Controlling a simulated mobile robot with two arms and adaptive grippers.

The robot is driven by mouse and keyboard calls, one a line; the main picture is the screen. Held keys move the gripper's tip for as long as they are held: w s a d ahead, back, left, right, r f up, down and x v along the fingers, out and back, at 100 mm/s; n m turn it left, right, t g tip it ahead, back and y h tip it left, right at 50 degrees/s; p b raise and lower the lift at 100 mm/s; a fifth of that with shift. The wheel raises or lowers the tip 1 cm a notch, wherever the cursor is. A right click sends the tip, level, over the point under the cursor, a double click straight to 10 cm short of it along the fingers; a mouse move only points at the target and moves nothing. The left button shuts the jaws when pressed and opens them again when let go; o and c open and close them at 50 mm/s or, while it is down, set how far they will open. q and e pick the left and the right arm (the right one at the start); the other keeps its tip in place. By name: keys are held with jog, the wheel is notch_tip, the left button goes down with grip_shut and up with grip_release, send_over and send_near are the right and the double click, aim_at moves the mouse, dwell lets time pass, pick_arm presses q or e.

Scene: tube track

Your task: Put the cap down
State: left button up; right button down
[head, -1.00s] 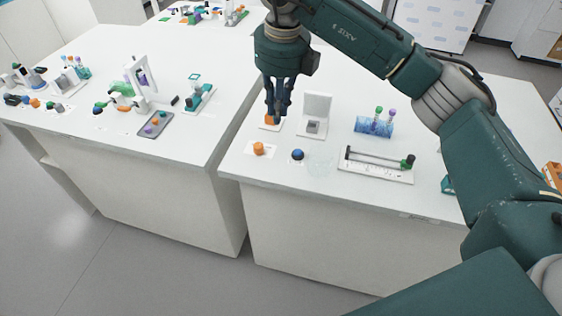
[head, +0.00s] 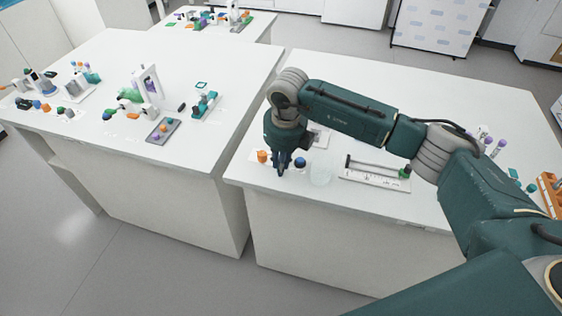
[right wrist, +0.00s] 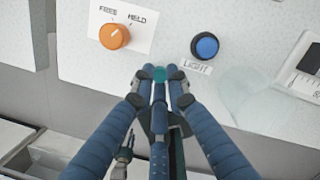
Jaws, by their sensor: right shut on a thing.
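My right gripper (head: 281,170) is low over the front left part of the right-hand table, between the orange knob (head: 262,156) and the blue button (head: 300,162). In the right wrist view its dark blue fingers (right wrist: 159,77) are closed together on a small teal piece, seemingly the cap (right wrist: 160,73). Only a little of the cap shows between the fingertips, and I cannot tell whether it touches the table. The orange knob (right wrist: 114,36) is on a card marked FREE and HELD; the blue button (right wrist: 205,46) is by a LIGHT label. My left gripper is out of view.
A clear round dish (head: 320,177) is right of the blue button. A white scaled track (head: 375,173) with a green-ended rod lies further right. Tubes (head: 490,147) and an orange rack (head: 550,190) are at the far right. The table's front edge is close.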

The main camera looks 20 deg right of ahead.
jog(key=shift+f, duration=0.15)
jog(key=c, duration=1.7)
grip_release()
jog(key=shift+r, duration=0.6)
jog(key=r+b, duration=0.1)
jog(key=r, duration=0.2)
jog(key=s+r+b, duration=0.1)
jog(key=r, duration=0.3)
jog(key=r+b, duration=0.1)
jog(key=r, duration=0.3)
jog(key=shift+s+d, duration=0.1)
jog(key=shift+s, duration=0.2)
